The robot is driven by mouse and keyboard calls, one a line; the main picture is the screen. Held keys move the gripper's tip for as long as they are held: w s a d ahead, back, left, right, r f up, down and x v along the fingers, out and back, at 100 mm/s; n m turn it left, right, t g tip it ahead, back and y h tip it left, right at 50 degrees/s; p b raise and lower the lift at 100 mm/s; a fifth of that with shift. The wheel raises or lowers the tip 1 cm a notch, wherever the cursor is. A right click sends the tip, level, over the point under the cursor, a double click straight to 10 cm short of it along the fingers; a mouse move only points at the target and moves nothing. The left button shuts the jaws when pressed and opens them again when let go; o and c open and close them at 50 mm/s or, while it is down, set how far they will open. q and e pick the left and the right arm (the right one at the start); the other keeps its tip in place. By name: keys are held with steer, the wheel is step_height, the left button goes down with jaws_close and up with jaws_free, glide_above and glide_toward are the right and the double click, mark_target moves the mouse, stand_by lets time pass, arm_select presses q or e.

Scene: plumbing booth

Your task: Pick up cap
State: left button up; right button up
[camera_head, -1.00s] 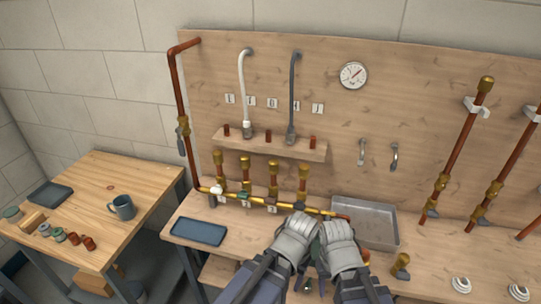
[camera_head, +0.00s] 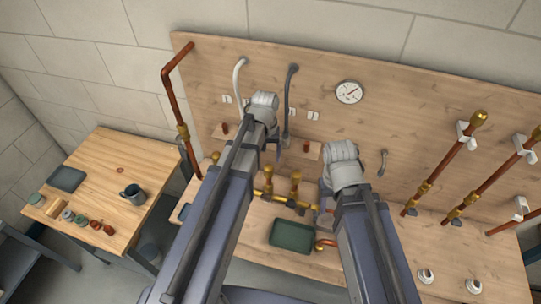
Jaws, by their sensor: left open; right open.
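Which piece is the cap I cannot tell for sure. Small reddish-brown pieces (camera_head: 102,226) stand near the front edge of the left wooden table, beside grey-green ones (camera_head: 74,217). Brass fittings (camera_head: 282,188) stand on the brass pipe run at the bench, partly hidden by my arms. My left gripper (camera_head: 263,106) is raised in front of the small shelf on the wooden board. My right gripper (camera_head: 342,163) is lower and to the right, in front of the board. Both are open; their fingertips are mostly hidden, and I see nothing held.
A dark green tray (camera_head: 292,236) lies on the bench between my arms. Copper pipes (camera_head: 442,166) rise on the right. The bench's right part holds two white fittings (camera_head: 473,286).

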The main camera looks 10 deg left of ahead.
mark_target(269, 167)
arm_select(q)
steer(key=shift+w+f+b, duration=0.1)
steer(key=shift+f+b, duration=1.2)
steer(key=shift+b, duration=0.15)
steer(key=f+b, duration=0.3)
steer(key=w+f+b, duration=0.1)
steer(key=f+b, duration=0.1)
steer(key=shift+d+f, duration=0.1)
steer(key=shift+d, duration=0.15)
jaws_close()
